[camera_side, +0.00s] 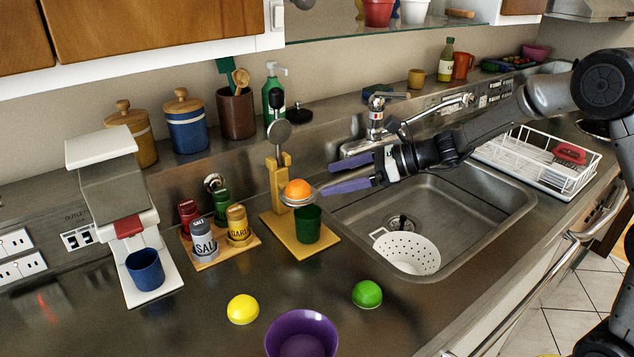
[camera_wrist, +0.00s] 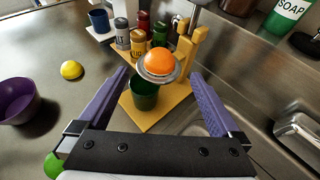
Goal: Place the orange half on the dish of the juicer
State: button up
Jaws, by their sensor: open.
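The orange half (camera_side: 298,187) sits dome up on the grey dish (camera_side: 299,199) of the juicer, and it also shows in the wrist view (camera_wrist: 160,62). The juicer (camera_side: 274,185) has a yellow stand and base with a raised lever. A green cup (camera_side: 307,224) stands on the base under the dish. My gripper (camera_side: 328,178) is open and empty, with purple fingers spread wide. It is to the right of the juicer in the side view, and the fingers are apart from the orange half. In the wrist view the orange half is ahead, between the finger lines.
A yellow half fruit (camera_side: 243,309), a green half fruit (camera_side: 367,294) and a purple bowl (camera_side: 301,335) are on the front counter. A spice rack (camera_side: 222,247) stands left of the juicer. The sink (camera_side: 470,210) with a white colander (camera_side: 408,254) is to the right.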

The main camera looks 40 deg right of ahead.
jog(key=s+a+r+n+g+h, duration=0.1)
jog(key=s+r+n+g, duration=0.1)
jog(key=s+n, duration=0.65)
jog(key=s+a+r+n+g+h, duration=0.15)
jog(key=s+n, duration=0.35)
jog(key=s, duration=0.7)
jog(key=s+d+f+n+h, duration=0.1)
jog(key=s+d+n+h, duration=0.6)
jog(key=s+d+n, duration=0.3)
jog(key=s+n, duration=0.3)
jog(key=s, duration=0.2)
